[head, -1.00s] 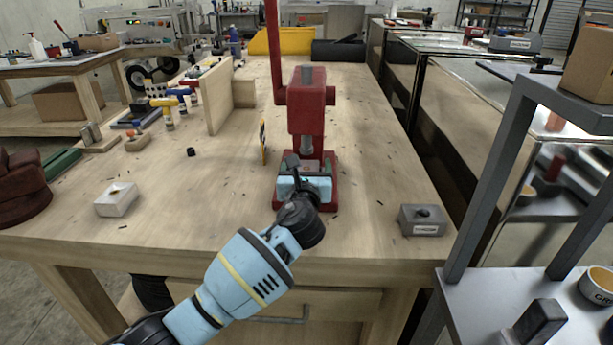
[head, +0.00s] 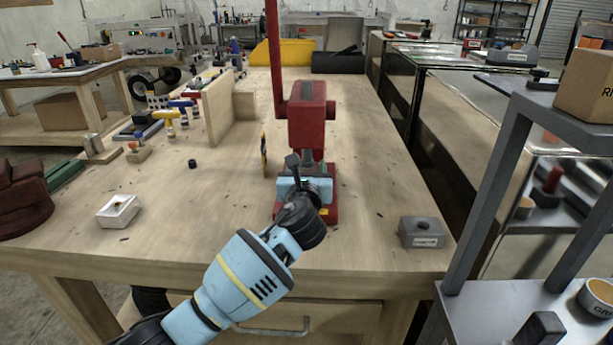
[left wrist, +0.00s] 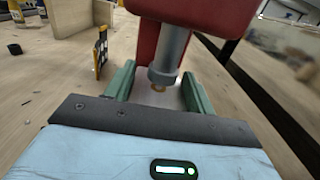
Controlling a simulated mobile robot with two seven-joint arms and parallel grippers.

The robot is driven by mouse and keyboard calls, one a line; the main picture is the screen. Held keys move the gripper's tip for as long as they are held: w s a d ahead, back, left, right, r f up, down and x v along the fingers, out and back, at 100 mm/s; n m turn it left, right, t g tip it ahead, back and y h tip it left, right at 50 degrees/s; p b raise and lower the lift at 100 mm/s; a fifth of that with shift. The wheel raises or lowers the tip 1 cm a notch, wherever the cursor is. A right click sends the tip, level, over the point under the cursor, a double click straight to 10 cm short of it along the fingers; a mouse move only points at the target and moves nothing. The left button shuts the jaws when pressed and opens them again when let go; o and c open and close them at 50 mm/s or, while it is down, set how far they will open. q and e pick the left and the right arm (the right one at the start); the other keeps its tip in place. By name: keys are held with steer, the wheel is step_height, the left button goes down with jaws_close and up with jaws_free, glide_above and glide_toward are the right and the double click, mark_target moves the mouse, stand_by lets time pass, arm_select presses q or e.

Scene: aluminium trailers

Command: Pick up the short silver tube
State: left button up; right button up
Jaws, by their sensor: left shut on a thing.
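A red press (head: 308,115) stands on the wooden bench. Its silver ram (left wrist: 172,48) comes down in the middle of the left wrist view. My light-blue left gripper (head: 308,174) is at the foot of the press, reaching in under the ram. The gripper is shut on this tube. Where tube and ram part is hard to tell. My right gripper is not in view.
A grey block with a hole (head: 422,232) sits at the right front of the bench. A white box (head: 118,211) sits at the left front. A yellow-black upright piece (left wrist: 100,52) stands close left of the fingers. A grey shelf rack (head: 480,200) stands at the right.

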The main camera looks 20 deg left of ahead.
arm_select(q)
steer(key=s+a+r+p+v, duration=0.1)
steer(key=a+r+p+v, duration=0.1)
steer(key=v, duration=1.3)
steer(key=shift+s+a, duration=0.3)
steer(key=shift+a, duration=0.1)
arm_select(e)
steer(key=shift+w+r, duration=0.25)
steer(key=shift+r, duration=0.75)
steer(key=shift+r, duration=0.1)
